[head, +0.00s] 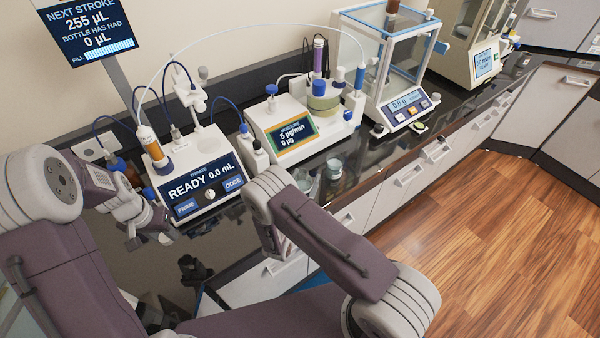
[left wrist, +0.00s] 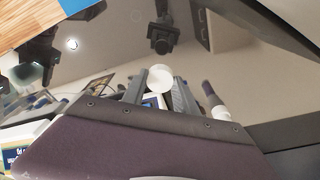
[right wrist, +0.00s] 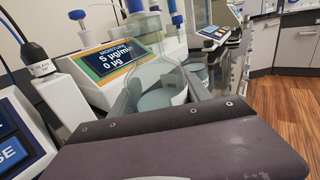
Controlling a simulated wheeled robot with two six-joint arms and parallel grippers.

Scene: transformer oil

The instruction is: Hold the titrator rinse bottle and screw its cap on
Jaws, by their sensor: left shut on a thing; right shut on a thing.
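My left gripper (head: 152,230) is low in front of the titrator (head: 205,185) in the head view. In the left wrist view its fingers are shut on a round white cap (left wrist: 159,79), seen face-on. My right gripper (right wrist: 163,94) is shut on a clear glass bottle (right wrist: 155,75) with pale grey-green contents, in front of the moisture meter. The bottle looks upright, its upper part see-through against the meter. In the head view my right arm hides most of that gripper. Cap and bottle are apart.
The moisture meter (head: 296,135) stands behind the right gripper, with the balance (head: 405,105) further right. Another glass jar (head: 333,170) stands on the dark counter near its front edge. A display panel (head: 88,30) rises at the upper left. The wooden floor on the right is clear.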

